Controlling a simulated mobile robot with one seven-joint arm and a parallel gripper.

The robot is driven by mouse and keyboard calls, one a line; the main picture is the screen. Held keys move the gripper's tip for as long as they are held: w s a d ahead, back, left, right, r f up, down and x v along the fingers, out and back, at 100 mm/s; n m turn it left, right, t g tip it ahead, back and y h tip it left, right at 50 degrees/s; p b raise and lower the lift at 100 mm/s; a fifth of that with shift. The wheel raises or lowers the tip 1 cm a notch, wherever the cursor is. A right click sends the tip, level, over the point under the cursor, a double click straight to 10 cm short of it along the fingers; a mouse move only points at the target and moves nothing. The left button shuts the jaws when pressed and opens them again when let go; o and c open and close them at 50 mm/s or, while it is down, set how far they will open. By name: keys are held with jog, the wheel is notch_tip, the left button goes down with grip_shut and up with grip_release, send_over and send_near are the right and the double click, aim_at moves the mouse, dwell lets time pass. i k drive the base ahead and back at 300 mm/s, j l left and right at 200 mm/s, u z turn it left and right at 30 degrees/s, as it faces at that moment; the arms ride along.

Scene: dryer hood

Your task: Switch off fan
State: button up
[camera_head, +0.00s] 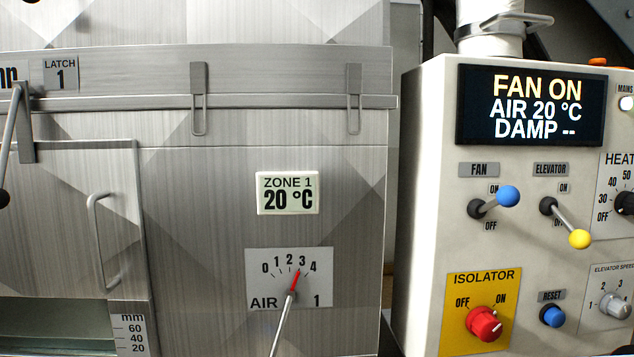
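The fan switch (493,203) is a toggle lever with a blue ball on the control panel at the right, under a FAN label (479,170). ON is marked above it and OFF below. Its stick points right and slightly up, with the ball close to the ON mark. The display (532,105) above it reads FAN ON, AIR 20 °C, DAMP --. My gripper is not in view.
The elevator lever (567,224) with a yellow ball sits just right of the fan switch, tilted down. Below are a red isolator knob (485,324) and blue reset button (552,316). The metal hood front (215,230) with an air lever (284,318) stands at left.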

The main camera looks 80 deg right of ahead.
aim_at(506, 196)
jog(key=z, duration=3.2)
